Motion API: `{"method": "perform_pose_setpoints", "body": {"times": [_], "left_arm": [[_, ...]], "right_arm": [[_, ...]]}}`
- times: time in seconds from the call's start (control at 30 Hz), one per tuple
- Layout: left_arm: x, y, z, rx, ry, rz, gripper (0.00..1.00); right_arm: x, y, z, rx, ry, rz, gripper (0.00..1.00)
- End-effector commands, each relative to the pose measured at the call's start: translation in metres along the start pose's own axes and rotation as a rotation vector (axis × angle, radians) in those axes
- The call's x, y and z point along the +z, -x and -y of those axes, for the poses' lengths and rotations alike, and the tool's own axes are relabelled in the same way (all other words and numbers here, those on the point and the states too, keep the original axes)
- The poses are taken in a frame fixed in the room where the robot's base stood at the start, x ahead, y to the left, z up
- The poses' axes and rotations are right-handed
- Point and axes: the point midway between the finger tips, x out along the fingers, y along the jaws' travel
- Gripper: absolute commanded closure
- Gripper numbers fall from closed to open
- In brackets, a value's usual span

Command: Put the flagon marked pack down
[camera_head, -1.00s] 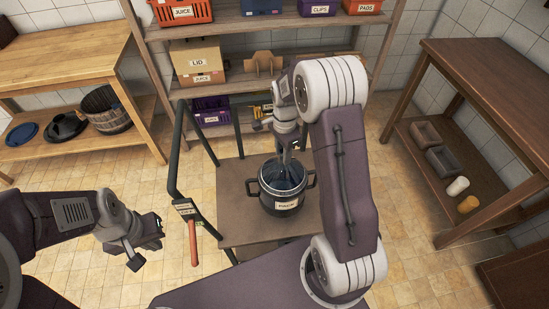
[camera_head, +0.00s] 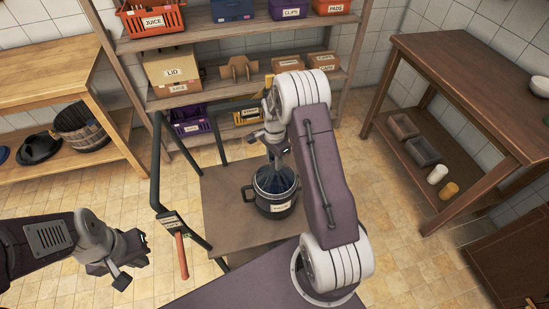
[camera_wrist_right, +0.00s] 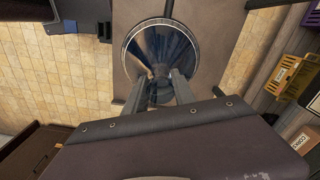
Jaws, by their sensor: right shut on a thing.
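A dark pot (camera_head: 262,203) with two side handles and a white label, which reads PACK in the earlier head view, stands upright on the trolley top (camera_head: 225,190). A bluish glass flagon (camera_head: 274,181) sits inside it; in the right wrist view the flagon (camera_wrist_right: 160,42) fills the round rim of the pot (camera_wrist_right: 127,55). My right gripper (camera_head: 279,160) reaches down from above and is shut on the flagon's narrow top, seen between the fingers in the wrist view (camera_wrist_right: 160,82). My left gripper (camera_head: 135,266) is open and empty, left of the trolley.
The trolley's dark handle frame (camera_head: 155,175) with a red grip (camera_head: 181,257) rises between the left gripper and the pot. A shelf rack (camera_head: 215,95) with labelled boxes stands behind. A brown table (camera_head: 470,90) is at right. The trolley top beside the pot is bare.

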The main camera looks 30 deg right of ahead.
Motion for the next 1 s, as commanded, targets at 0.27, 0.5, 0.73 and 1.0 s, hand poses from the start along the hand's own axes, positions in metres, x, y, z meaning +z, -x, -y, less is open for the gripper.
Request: {"method": "perform_pose_setpoints", "body": {"times": [0.27,0.5,0.73,1.0], "left_arm": [[0.0,-0.001,0.0,0.0,0.0,0.0,1.0],[0.0,-0.001,0.0,0.0,0.0,0.0,1.0],[0.0,0.0,0.0,0.0,0.0,0.0,1.0],[0.0,0.002,0.0,0.0,0.0,0.0,1.0]], "right_arm": [[0.0,-0.002,0.0,0.0,0.0,0.0,0.47],[0.0,-0.002,0.0,0.001,0.0,0.0,0.47],[0.0,0.023,0.001,-0.004,0.0,-0.002,0.47],[0.0,0.092,0.001,-0.004,0.0,-0.002,0.47]]}}
